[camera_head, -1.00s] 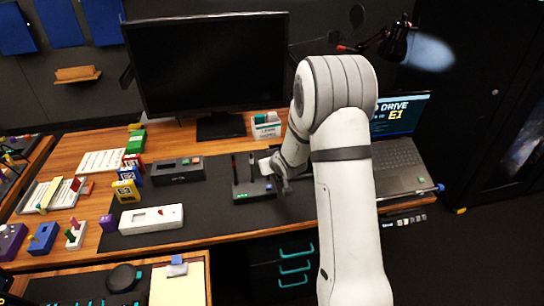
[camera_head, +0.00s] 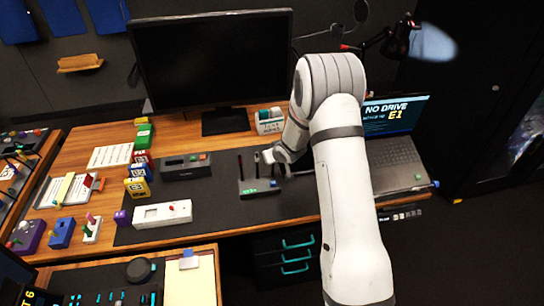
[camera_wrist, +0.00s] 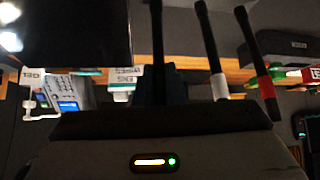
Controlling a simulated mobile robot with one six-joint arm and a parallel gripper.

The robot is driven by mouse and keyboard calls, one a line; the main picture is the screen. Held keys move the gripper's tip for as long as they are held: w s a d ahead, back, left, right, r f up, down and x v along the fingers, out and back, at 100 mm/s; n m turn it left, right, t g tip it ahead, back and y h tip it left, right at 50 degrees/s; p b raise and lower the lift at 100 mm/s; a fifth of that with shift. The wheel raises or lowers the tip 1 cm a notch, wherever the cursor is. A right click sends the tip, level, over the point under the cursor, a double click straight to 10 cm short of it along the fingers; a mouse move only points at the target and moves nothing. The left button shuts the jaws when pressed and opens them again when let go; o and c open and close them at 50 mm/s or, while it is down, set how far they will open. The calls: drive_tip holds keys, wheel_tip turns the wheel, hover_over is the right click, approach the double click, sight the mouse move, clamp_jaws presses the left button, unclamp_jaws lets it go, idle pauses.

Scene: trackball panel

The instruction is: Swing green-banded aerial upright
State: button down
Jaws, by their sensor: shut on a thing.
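A small dark box (camera_head: 260,190) with a lit green mark and a blue button stands on the desk mat. Two slim black aerials stand up from it in the head view. In the wrist view one has a white band (camera_wrist: 219,88) and the other a red band (camera_wrist: 266,86). My gripper (camera_head: 284,166) is at the box's right side, shut on the third aerial, the green-banded aerial (camera_wrist: 157,45), which shows as a dark rod at the middle of the wrist view. Its green band is hidden, and its exact tilt is unclear.
A large monitor (camera_head: 215,58) stands behind. A grey box (camera_head: 186,166), a white device (camera_head: 162,214) and several labelled blocks lie to the left. An open laptop (camera_head: 395,150) sits to the right. The mat in front of the aerial box is mostly clear.

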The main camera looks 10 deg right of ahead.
drive_tip(key=c, duration=1.5)
unclamp_jaws()
drive_tip(key=shift+v, duration=3.85)
